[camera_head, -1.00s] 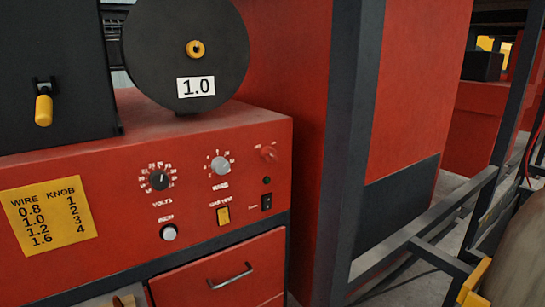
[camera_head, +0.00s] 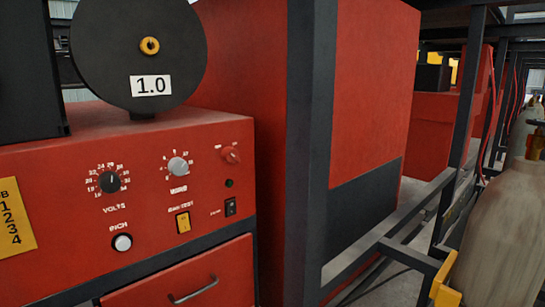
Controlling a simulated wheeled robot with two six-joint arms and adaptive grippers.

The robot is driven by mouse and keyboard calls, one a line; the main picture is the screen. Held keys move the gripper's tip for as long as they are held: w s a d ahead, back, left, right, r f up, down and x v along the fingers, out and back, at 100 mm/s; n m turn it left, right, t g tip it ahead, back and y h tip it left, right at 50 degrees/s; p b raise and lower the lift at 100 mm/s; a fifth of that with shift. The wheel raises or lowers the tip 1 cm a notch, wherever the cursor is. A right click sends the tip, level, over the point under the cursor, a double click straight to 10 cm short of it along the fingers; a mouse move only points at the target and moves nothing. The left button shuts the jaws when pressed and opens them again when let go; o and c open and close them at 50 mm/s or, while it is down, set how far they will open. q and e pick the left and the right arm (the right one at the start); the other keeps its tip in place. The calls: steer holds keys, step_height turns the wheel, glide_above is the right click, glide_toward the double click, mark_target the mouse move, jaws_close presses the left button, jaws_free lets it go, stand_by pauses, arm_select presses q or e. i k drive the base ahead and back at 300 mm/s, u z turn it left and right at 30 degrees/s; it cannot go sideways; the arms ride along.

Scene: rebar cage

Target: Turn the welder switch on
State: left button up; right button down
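The red welder (camera_head: 60,165) fills the lower left of the head view. A small black rocker switch (camera_head: 230,207) sits at the panel's right edge, below a dark round indicator (camera_head: 229,183). I cannot tell the rocker's position. Neither gripper shows in the view.
A black wire spool marked 1.0 (camera_head: 138,45) stands on the welder. A yellow chart (camera_head: 14,222) is cut off at the left. A drawer with a handle (camera_head: 193,290) is below. A dark post (camera_head: 308,150) and red cabinet (camera_head: 375,90) stand right, with a tan cylinder (camera_head: 500,235) beyond.

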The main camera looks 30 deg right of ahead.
mark_target(229, 154)
steer(key=z, duration=0.05)
steer(key=i, duration=0.35)
steer(key=z, duration=2.3)
